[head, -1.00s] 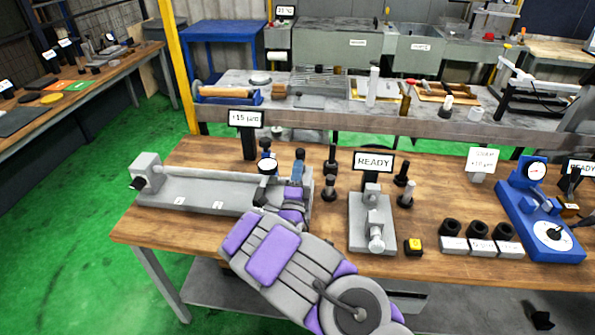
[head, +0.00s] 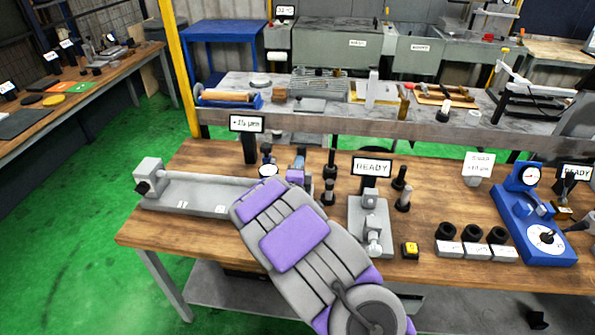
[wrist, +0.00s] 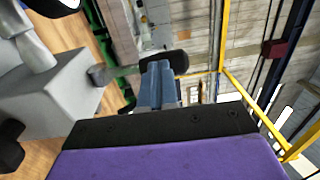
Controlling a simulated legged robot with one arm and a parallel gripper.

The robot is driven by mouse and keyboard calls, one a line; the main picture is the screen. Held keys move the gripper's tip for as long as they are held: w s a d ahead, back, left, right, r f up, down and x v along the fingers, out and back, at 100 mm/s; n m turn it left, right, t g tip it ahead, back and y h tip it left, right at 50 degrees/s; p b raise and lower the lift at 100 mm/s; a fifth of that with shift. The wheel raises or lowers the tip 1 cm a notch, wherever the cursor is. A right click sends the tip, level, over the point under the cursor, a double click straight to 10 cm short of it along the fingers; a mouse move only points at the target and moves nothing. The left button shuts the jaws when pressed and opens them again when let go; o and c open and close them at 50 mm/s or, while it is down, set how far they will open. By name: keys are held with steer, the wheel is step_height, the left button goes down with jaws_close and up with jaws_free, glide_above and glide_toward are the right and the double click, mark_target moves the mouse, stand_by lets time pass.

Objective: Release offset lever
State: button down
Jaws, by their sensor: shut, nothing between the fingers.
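The grey grinder bench fixture (head: 200,195) lies at the left of the wooden table in the head view, with a dial gauge (head: 268,171) at its right end. In the wrist view a grey block (wrist: 50,95) stands at the left. A lever with a black grip (wrist: 178,62) juts right from it. My gripper (wrist: 158,68) is shut and empty, its blue-grey fingertips at the lever beside the black grip; contact cannot be told. In the head view my gripper (head: 298,160) shows only partly above my arm, which hides the fixture's right end.
A small display (head: 247,123) stands behind the fixture; its figures are blurred.

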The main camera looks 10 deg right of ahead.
mark_target(301, 152)
steer(key=w+g+p, duration=0.1)
steer(key=w+r+g+y, duration=0.1)
steer(key=w+d+g+p, duration=0.1)
steer(key=g, duration=0.1)
steer(key=shift+w+d+r+p, duration=0.1)
steer(key=shift+w+r+p, duration=0.2)
steer(key=shift+w, duration=0.05)
steer(key=shift+w+d+f+y, duration=0.15)
steer(key=shift+w+y, duration=0.15)
steer(key=shift+w, duration=0.15)
steer(key=shift+d+r, duration=0.1)
steer(key=shift+r, duration=0.1)
